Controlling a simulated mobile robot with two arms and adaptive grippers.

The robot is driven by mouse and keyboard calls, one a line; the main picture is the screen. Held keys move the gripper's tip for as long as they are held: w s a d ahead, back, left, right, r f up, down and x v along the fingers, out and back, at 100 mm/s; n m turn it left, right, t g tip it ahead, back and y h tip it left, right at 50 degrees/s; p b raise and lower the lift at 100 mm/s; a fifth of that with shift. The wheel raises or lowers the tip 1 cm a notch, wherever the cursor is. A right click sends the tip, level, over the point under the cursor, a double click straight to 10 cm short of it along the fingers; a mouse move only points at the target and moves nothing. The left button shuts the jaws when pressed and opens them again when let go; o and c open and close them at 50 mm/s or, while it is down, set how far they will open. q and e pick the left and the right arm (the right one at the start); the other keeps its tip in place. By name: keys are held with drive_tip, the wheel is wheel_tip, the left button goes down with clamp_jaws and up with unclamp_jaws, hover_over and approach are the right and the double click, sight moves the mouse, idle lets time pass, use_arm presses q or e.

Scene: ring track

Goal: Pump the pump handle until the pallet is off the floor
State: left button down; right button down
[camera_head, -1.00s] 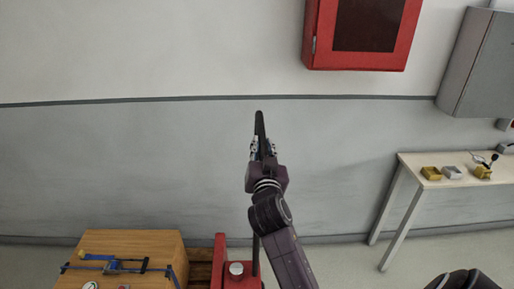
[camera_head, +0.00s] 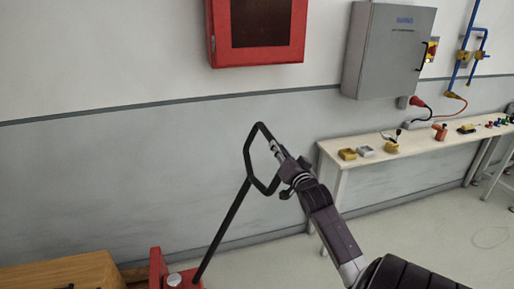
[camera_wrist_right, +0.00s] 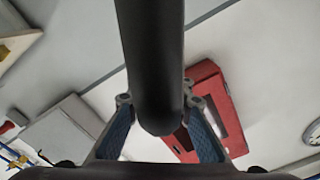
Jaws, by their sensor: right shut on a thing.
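The pump handle (camera_head: 222,230) is a black bar with an angular loop at its top. It leans up to the right from the red pump jack (camera_head: 176,279) at the bottom of the head view. My right gripper (camera_head: 277,157) is shut on the right side of the loop. In the right wrist view the black handle bar (camera_wrist_right: 152,60) runs between the blue-padded fingers (camera_wrist_right: 158,128). A sliver of brown wood (camera_head: 136,273) shows beside the jack, possibly the pallet; its height off the floor cannot be seen. My left gripper is out of view.
A wooden box top (camera_head: 65,273) is at the bottom left. A bench (camera_head: 350,172) with small parts stands along the wall at right. A red cabinet (camera_head: 257,30) and a grey cabinet (camera_head: 388,50) hang above. The floor right of the jack is clear.

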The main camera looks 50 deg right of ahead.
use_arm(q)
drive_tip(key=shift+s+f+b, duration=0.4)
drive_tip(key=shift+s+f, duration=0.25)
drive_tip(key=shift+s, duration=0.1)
use_arm(e)
drive_tip(key=s+d+f, duration=0.2)
drive_tip(key=d, duration=0.1)
drive_tip(key=shift+s+d+f, duration=0.1)
drive_tip(key=shift+d+f, duration=0.1)
drive_tip(key=shift+f, duration=0.1)
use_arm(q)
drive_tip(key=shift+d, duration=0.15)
use_arm(e)
drive_tip(key=c, duration=1.7)
unclamp_jaws()
drive_tip(key=shift+c, duration=0.2)
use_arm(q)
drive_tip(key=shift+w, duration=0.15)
